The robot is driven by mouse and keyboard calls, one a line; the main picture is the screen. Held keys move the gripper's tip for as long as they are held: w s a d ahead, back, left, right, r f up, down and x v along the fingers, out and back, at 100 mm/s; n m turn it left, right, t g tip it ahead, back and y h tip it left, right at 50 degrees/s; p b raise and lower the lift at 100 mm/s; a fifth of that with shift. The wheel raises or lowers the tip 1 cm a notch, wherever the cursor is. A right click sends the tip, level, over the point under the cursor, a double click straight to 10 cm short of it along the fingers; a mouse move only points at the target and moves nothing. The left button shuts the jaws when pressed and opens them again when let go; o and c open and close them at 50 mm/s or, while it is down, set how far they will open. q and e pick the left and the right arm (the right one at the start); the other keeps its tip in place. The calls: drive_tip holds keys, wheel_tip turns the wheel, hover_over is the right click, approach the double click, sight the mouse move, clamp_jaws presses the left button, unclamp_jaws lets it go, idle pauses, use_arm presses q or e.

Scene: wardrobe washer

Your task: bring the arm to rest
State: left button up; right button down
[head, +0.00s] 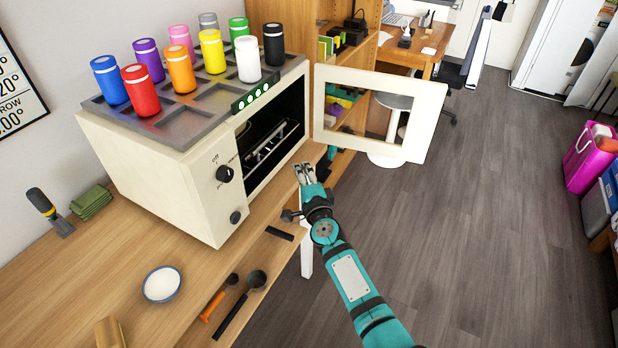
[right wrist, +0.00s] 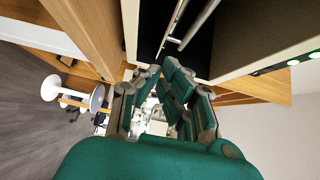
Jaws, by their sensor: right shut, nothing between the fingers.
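My right arm, teal and black, reaches up from the bottom of the head view. My right gripper (head: 305,172) is shut and empty at the counter's front edge, just outside the oven's open front. In the right wrist view the right gripper (right wrist: 160,100) shows close up, with the dark oven opening above it. My left gripper is not in the head view.
The cream oven (head: 160,180) stands on the wooden counter (head: 90,270) with its door (head: 423,125) open to the right. Several coloured canisters sit in the rack on top.

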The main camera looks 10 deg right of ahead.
drive_tip(key=s+d+f+n+g, duration=0.3)
drive_tip(key=s+f+n+g, duration=0.15)
drive_tip(key=s+f, duration=1.1)
drive_tip(key=s+d+f+n+g, duration=0.5)
drive_tip(key=s+f, duration=0.7)
drive_tip(key=f, duration=0.7)
drive_tip(key=s+d+f+n+g+h, duration=0.1)
drive_tip(key=s+f, duration=0.4)
drive_tip(key=s, duration=0.6)
drive_tip(key=s+d+f+n+g+h, duration=0.1)
drive_tip(key=s+d+f+n+g, duration=0.2)
drive_tip(key=s, duration=0.9)
drive_tip(key=s+d+f+n+g+h, duration=0.1)
drive_tip(key=s+d+f+n+g, duration=0.2)
drive_tip(key=s+d+f, duration=0.4)
drive_tip(key=s+n, duration=0.1)
drive_tip(key=s, duration=0.4)
drive_tip(key=shift+d+n+p, duration=0.15)
drive_tip(key=shift+n+p, duration=0.2)
drive_tip(key=shift+s, duration=0.1)
